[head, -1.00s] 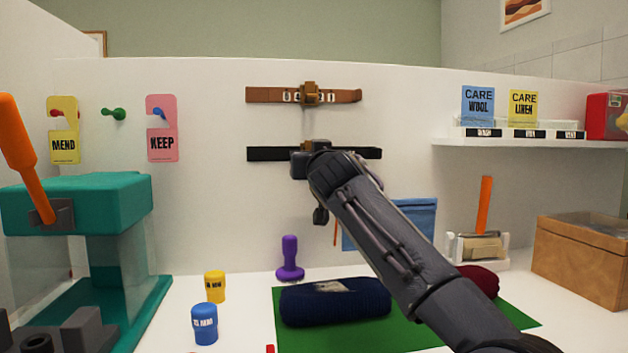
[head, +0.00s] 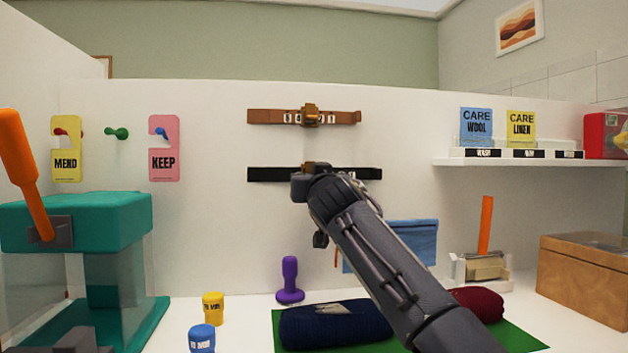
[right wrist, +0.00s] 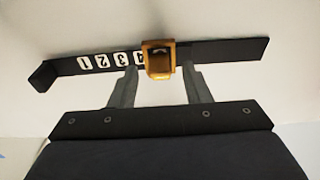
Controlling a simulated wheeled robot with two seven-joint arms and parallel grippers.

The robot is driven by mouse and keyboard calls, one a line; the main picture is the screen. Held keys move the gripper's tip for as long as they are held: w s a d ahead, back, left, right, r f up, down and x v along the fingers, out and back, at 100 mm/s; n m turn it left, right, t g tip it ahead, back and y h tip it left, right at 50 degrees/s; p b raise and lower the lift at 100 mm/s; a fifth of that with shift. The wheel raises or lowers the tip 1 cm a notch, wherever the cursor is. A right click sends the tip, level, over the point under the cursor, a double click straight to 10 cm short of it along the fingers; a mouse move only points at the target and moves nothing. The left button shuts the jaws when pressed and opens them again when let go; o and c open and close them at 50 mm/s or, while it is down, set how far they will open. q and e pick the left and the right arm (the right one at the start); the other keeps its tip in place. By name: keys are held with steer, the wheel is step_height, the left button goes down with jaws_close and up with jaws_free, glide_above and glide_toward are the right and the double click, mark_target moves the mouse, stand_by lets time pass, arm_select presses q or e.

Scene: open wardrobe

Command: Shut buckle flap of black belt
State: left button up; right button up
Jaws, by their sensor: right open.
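The black belt (head: 268,175) is fixed flat on the white back panel, below a brown belt. In the right wrist view the black belt (right wrist: 225,52) runs across the top with printed numbers and a brass buckle (right wrist: 158,60). My right gripper (right wrist: 158,76) is open, with one finger on each side of the buckle and nothing held. I cannot tell whether the fingers touch the belt or how far the buckle flap is open. In the head view my right gripper (head: 308,186) hides most of the black belt's buckle.
The brown belt (head: 268,116) hangs just above. Tags on pegs are at left, above a teal machine (head: 75,222) with an orange lever. A shelf (head: 560,162) and wooden box (head: 585,275) are at right.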

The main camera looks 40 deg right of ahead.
steer(key=b+v, duration=0.2)
steer(key=v, duration=0.6)
stand_by(0.5)
